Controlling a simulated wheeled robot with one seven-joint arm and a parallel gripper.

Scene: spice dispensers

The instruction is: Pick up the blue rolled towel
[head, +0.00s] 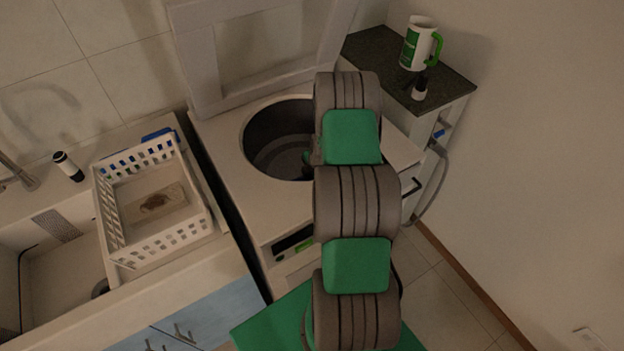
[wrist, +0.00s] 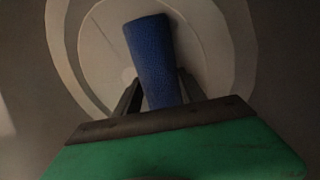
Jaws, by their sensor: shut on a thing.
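The blue rolled towel (wrist: 150,52) shows in the wrist view as an upright-looking cylinder, slightly tilted, in front of a pale round surface. My gripper (wrist: 159,82) has one dark finger on each side of it and is shut on it. The towel's lower end is hidden behind the gripper's body. In the head view my arm reaches over the top-loading washer (head: 262,204), and my gripper (head: 309,158) is at the right side of its open drum (head: 268,140). There the towel is mostly hidden by my arm.
The washer's raised lid (head: 205,62) stands behind the drum. A white basket (head: 125,262) sits over the sink at left, with a black-and-white bottle (head: 68,166) beside it. A white and green mug (head: 416,46) and a small dispenser (head: 419,90) stand on the dark shelf (head: 380,57) at right.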

